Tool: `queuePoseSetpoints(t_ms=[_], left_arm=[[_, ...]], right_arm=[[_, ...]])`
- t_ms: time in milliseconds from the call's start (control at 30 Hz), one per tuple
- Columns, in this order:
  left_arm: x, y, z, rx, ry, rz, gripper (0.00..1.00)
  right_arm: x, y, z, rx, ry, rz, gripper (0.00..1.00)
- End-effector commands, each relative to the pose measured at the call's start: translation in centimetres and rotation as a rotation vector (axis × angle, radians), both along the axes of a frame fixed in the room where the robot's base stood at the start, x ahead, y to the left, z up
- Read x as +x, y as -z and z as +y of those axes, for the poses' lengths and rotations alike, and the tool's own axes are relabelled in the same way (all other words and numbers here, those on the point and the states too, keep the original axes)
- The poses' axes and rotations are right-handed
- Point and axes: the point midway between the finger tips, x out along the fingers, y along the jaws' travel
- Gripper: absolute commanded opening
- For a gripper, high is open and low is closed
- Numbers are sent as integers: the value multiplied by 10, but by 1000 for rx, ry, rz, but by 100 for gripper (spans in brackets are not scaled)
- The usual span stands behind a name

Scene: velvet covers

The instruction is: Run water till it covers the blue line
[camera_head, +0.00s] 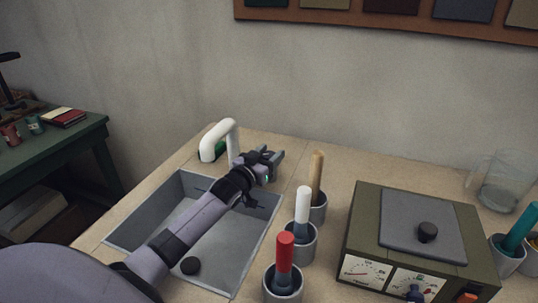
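A grey rectangular sink (236,247) is set into the bench top. A white bent tap (221,131) stands at its back edge, with its spout over the sink. No stream of water shows at the spout. My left arm crosses over the sink. Its gripper (272,156) is just right of the tap, near the sink's back right corner, and looks open with nothing between its fingers. No blue line can be made out; my arm hides part of the sink. My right gripper is out of view.
Grey cups with a red-topped handle (285,254), a white handle (302,206) and a wooden handle (317,175) stand right of the sink. Beyond are an olive box with dials (368,225) and a clear glass jar (498,186). A green side table (83,136) stands left.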

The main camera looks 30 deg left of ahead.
Motion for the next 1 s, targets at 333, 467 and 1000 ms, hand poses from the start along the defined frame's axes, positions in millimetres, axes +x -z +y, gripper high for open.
queuePoseSetpoints(t_ms=[333, 467, 1000], left_arm=[[1, -2, -1, 10, 91, -7, 20], [2, -2, -2, 8, 143, -9, 20], [2, -4, -4, 2, 320, -12, 20]], right_arm=[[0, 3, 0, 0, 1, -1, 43], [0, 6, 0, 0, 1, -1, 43], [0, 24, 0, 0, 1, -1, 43]])
